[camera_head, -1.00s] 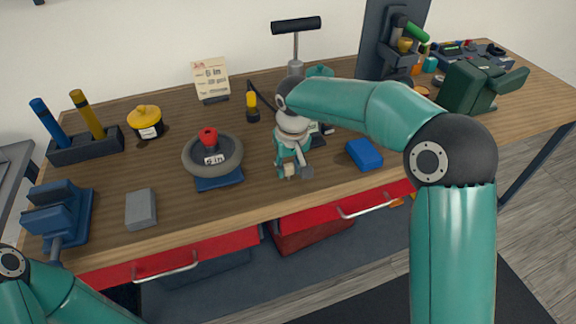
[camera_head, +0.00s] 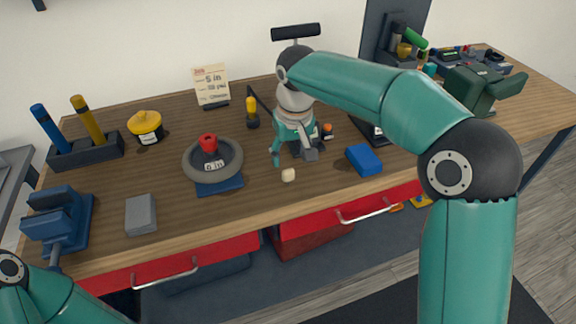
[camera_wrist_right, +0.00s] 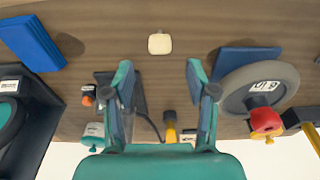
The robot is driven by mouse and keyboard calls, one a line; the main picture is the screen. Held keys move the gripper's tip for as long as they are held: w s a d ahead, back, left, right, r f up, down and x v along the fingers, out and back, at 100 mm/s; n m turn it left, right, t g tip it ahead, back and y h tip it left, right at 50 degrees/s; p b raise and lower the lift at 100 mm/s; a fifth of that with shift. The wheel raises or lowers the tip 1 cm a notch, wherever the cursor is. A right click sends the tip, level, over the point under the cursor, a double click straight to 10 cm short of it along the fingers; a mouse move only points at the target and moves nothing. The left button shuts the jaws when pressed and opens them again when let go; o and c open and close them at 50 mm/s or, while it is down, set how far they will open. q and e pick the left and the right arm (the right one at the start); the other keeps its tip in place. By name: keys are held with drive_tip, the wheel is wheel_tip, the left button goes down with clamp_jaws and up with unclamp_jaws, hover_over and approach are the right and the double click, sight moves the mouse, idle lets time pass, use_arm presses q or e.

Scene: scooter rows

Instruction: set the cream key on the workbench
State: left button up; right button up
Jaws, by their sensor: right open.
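The cream key (camera_head: 288,174), a small pale rounded block, rests on the wooden workbench (camera_head: 255,193) near its front edge. It also shows in the right wrist view (camera_wrist_right: 160,43), lying alone on bare wood beyond my fingertips. My right gripper (camera_head: 293,156) is open and empty, just behind and above the key, apart from it. In the right wrist view my right gripper's two fingers (camera_wrist_right: 160,82) are spread wide with nothing between them. Only part of my left arm shows at the lower left of the head view; its gripper is out of view.
A grey tyre (camera_head: 232,168) on a blue pad stands left of the key, a blue block (camera_head: 364,160) right of it. A grey block (camera_head: 141,214) and blue vise (camera_head: 62,222) are farther left. A red drawer (camera_head: 380,203) is below. Bare wood surrounds the key.

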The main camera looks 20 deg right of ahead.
drive_tip(key=r, duration=0.5)
drive_tip(key=shift+s, duration=0.4)
drive_tip(key=shift+f, duration=0.1)
